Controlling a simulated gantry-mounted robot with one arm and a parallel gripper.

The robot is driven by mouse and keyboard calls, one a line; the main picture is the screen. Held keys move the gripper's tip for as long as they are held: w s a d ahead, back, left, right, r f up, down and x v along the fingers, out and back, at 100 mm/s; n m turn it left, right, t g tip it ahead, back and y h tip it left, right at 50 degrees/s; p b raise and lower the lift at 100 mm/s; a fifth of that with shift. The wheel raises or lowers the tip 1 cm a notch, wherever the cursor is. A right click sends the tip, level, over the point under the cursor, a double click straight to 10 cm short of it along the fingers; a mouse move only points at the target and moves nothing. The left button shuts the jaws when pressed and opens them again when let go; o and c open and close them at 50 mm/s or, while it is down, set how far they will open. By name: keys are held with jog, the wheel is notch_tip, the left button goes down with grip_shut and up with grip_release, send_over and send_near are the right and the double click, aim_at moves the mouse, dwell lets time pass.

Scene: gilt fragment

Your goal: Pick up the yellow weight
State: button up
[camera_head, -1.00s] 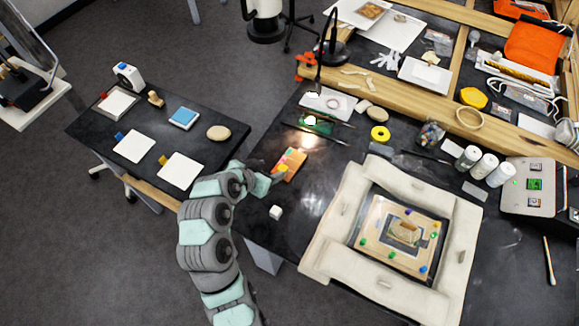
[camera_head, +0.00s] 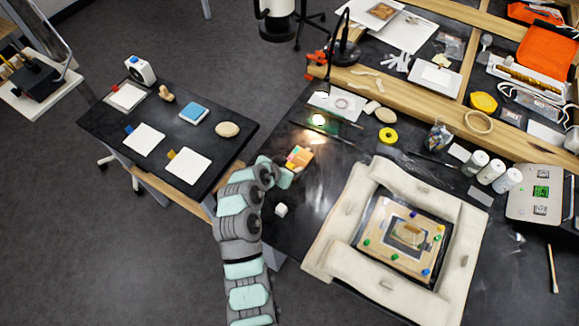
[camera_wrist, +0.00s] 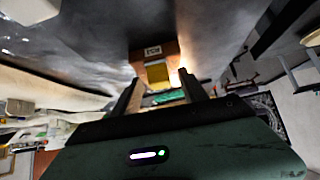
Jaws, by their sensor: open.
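The yellow weight (camera_wrist: 157,73) shows in the wrist view as a small yellow block ahead of my gripper, between the lines of the two fingers. An orange piece (camera_wrist: 160,50) with a small pale label lies around and beyond it. In the head view the small yellow weight (camera_head: 291,165) shows at the near end of the orange, multicoloured piece (camera_head: 301,157) on the dark workbench. My gripper (camera_wrist: 160,88) is open, with its two fingers apart and nothing clearly held. In the head view the arm's end is just left of the weight, and its fingers are hard to see.
A cream padded frame (camera_head: 329,232) around a picture fills the bench to the right. A yellow ring (camera_head: 388,135), a lit lamp (camera_head: 342,52) and a long wooden rail (camera_head: 420,108) are further back. A side table (camera_head: 215,152) stands left.

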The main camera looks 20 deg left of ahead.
jog(key=shift+w, duration=0.1)
jog(key=shift+c, duration=0.3)
grip_shut()
